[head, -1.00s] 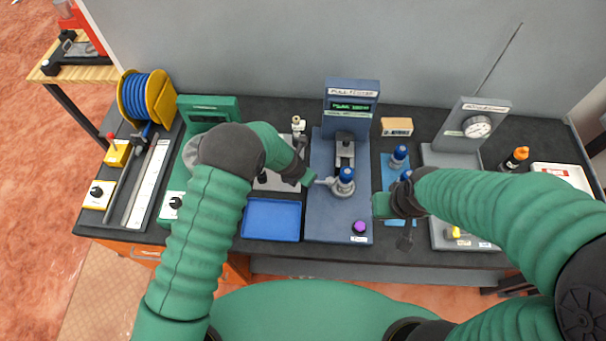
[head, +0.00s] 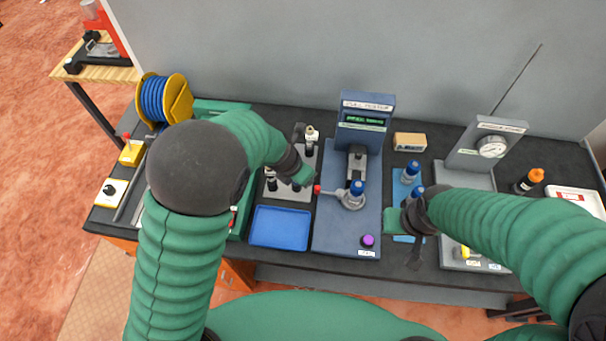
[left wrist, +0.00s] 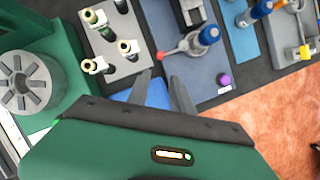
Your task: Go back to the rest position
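My left gripper (head: 306,178) is above the bench, just left of the red-tipped lever (head: 325,189) of the blue pull tester (head: 336,218). In the left wrist view its two dark fingers (left wrist: 160,80) are apart with nothing between them. The red tip of the lever (left wrist: 160,56) is clear of the fingers there. A blue-capped part (head: 357,188) stands upright in the tester. My right gripper (head: 412,240) is low over the front of the light blue strip (head: 402,190), beside another blue-capped part (head: 417,192). Its fingers are too unclear to tell their opening.
A blue tray (head: 280,245) lies below my left gripper. A grey block (left wrist: 110,65) with several brass-topped fittings stands behind it. A green machine (left wrist: 60,45) is at the left. The grey gauge stand (head: 470,160) is at the right. A wall closes the back.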

